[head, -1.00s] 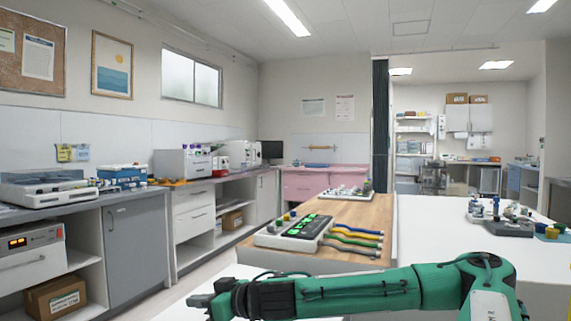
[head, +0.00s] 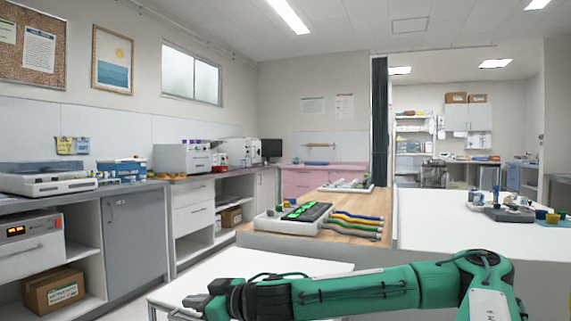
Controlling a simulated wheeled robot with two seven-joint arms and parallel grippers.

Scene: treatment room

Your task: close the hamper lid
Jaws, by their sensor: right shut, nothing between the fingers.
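A flat white top (head: 262,268) lies at the bottom centre of the head view. A thin pale frame shows under its left front corner. It may be the hamper lid, lying about level, but I cannot be sure; the hamper body is not clearly visible. My right arm, green and black, reaches in from the right across the near part of this top. My right gripper (head: 191,301) is at the arm's left end, over the top's near left part. It is shut and empty. I cannot tell whether it touches the white surface. My left gripper is out of view.
Behind the white top stands a wood-topped bench (head: 352,205) with a device tray (head: 292,218) and coloured straps. A white table (head: 440,222) with small items is at right. Grey counters and cabinets (head: 137,237) line the left, with some floor between.

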